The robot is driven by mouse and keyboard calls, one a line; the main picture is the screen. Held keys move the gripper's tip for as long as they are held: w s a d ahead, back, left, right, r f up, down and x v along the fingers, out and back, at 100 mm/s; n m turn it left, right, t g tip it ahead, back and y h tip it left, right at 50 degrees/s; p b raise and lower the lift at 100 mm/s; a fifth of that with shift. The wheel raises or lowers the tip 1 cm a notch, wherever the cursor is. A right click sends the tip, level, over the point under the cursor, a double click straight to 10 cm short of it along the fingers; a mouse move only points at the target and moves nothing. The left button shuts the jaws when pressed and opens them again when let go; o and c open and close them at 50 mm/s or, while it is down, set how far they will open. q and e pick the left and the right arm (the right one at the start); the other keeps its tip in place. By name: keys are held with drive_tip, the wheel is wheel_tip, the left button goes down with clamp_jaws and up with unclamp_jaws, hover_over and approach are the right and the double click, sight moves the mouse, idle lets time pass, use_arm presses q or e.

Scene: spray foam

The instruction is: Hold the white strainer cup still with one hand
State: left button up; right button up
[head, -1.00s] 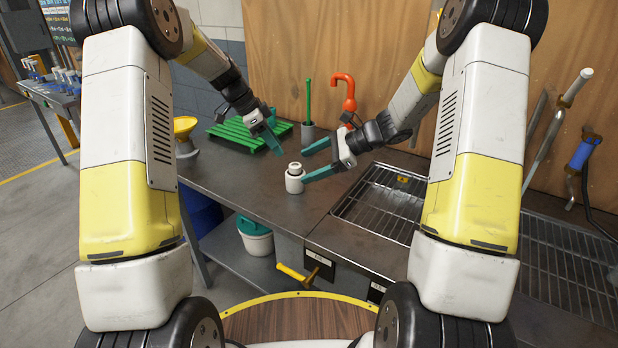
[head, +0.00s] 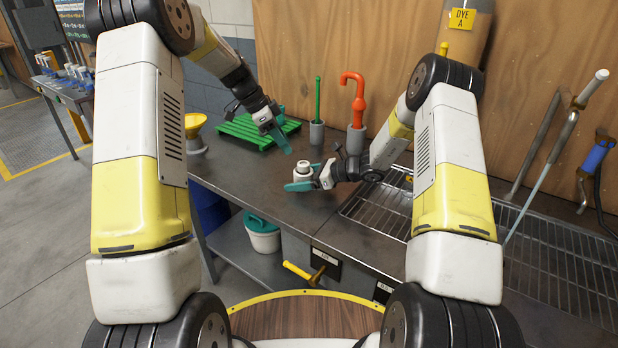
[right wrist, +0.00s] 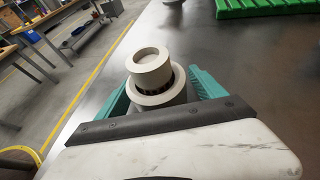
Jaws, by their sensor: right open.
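The white strainer cup (head: 303,169) stands upright on the grey metal workbench; it also shows in the right wrist view (right wrist: 149,68), with a round top piece above a wider ring and dark slots between. My right gripper (head: 299,181) is low at the bench with its teal fingers open on either side of the cup. In the right wrist view the fingers flank the cup; whether they touch it I cannot tell. My left gripper (head: 279,137) hangs behind and left of the cup, apart from it, its fingers overlapping so their opening is unclear.
A green slatted rack (head: 243,131) lies at the back left, beside a yellow funnel (head: 194,124). A green-handled tool and a red-orange hooked piece (head: 354,95) stand in grey holders behind. A wire grate (head: 378,205) is right of the cup. The bench front left is clear.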

drive_tip(key=shift+w+a+f, duration=0.2)
drive_tip(key=shift+a+f, duration=0.05)
drive_tip(key=shift+a, duration=0.25)
